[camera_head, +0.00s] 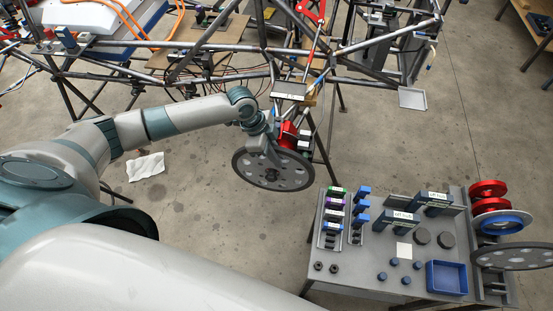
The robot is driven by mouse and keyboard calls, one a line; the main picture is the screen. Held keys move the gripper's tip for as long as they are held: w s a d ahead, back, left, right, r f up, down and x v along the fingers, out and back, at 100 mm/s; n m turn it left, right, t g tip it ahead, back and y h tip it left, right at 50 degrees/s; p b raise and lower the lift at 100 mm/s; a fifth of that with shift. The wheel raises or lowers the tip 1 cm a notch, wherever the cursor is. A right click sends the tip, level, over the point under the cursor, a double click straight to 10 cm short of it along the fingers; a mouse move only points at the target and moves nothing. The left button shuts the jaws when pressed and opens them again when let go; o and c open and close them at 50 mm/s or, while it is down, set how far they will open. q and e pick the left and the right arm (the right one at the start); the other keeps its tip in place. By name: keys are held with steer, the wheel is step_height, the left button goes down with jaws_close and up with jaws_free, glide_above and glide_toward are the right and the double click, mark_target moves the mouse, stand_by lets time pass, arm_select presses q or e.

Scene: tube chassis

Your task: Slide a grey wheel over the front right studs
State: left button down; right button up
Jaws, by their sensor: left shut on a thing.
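My left gripper (268,158) is shut on a grey wheel (296,179), a flat dark disc with a ring of round holes. It holds the wheel off the floor, tilted so that its face shows, in front of the tube chassis (300,54). A red part (288,134) shows just behind the wheel and gripper, at the chassis corner. I cannot tell if the wheel touches it. The studs are not visible; the wheel, gripper or distance hides them. My right gripper is not in view.
A grey work table (385,273) at lower right carries a blue tray (447,278), dark blue pieces and black discs. A second grey wheel (520,257) and red rings (488,188) stand at its right. A white cloth (146,167) lies on the floor.

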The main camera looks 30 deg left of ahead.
arm_select(q)
steer(key=shift+w, duration=0.3)
steer(key=shift+r, duration=0.1)
steer(key=c, duration=1.8)
jaws_free()
steer(key=shift+o, duration=0.2)
steer(key=shift+s+a, duration=0.1)
steer(key=shift+a+r, duration=0.15)
steer(key=shift+r, duration=0.15)
steer(key=b+v, duration=0.4)
steer(key=v, duration=1.2)
steer(key=shift+s+a+r+b, duration=0.2)
steer(key=shift+r+b, duration=0.1)
steer(key=shift+b, duration=0.1)
